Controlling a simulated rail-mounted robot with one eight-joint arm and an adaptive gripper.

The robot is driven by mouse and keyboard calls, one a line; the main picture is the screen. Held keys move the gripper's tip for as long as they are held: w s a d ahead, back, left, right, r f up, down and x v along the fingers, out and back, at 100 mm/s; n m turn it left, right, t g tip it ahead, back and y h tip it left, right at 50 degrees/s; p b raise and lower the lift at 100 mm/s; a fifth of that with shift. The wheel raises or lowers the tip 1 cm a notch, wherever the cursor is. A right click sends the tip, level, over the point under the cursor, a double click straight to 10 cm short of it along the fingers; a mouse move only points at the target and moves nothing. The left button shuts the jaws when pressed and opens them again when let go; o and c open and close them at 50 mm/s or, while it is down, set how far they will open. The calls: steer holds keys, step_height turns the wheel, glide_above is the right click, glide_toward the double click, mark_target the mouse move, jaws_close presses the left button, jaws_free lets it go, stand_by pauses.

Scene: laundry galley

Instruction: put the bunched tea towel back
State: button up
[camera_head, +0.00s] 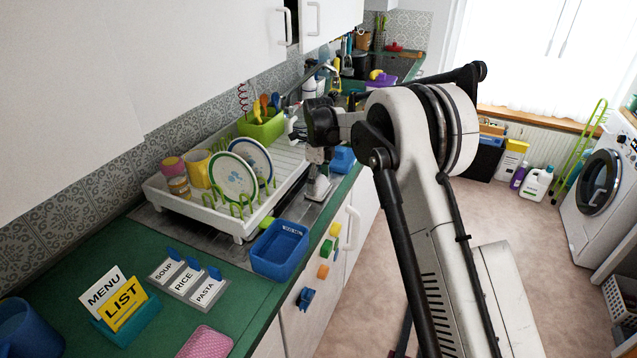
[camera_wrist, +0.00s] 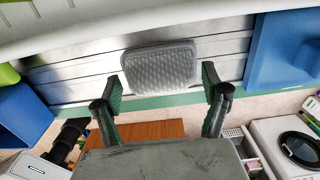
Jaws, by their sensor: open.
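No bunched tea towel can be told for certain. A grey, ribbed, cloth-like pad with rounded corners (camera_wrist: 160,66) lies flat on the metal counter strip in the wrist view. My gripper (camera_wrist: 161,84) is open, with one finger towards each side of the pad and nothing held. I cannot tell whether the fingertips touch the pad. In the head view my gripper (camera_head: 318,172) points down beside the dish rack, and its own parts largely hide the spot below. A pink textured folded cloth (camera_head: 205,342) lies at the near counter edge.
A blue tub (camera_head: 280,250) stands nearer and a blue item (camera_head: 342,158) farther along. Label cards (camera_head: 187,280) and a menu holder (camera_head: 124,303) stand nearby. Floor (camera_head: 510,220) to the right is open.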

mark_target(319, 178)
step_height(319, 178, up, 11)
steer(key=s+d+r+n+t, duration=0.2)
steer(key=s+d+r+n, duration=0.3)
steer(key=s+d+r, duration=0.5)
steer(key=s+d+r+n+t, duration=0.1)
steer(key=s+d+r+n, duration=0.2)
steer(key=s, duration=0.3)
steer(key=s+d+r+n+t, duration=0.1)
steer(key=s+d+r+n, duration=0.25)
steer(key=s, duration=0.35)
steer(key=s+d+f+n+t, duration=0.1)
steer(key=s+d+f+n, duration=0.1)
steer(key=s, duration=0.6)
steer(key=s+d+f+n+t, duration=0.1)
steer(key=s+d+f+n, duration=0.2)
steer(key=s, duration=0.5)
steer(key=s+d+f+n+t, duration=0.1)
steer(key=s+f+n, duration=0.3)
steer(key=s, duration=0.4)
steer(key=shift+d+n, duration=0.8)
steer(key=shift+n, duration=0.05)
steer(key=shift+f+b, duration=0.85)
steer(key=shift+b, duration=0.25)
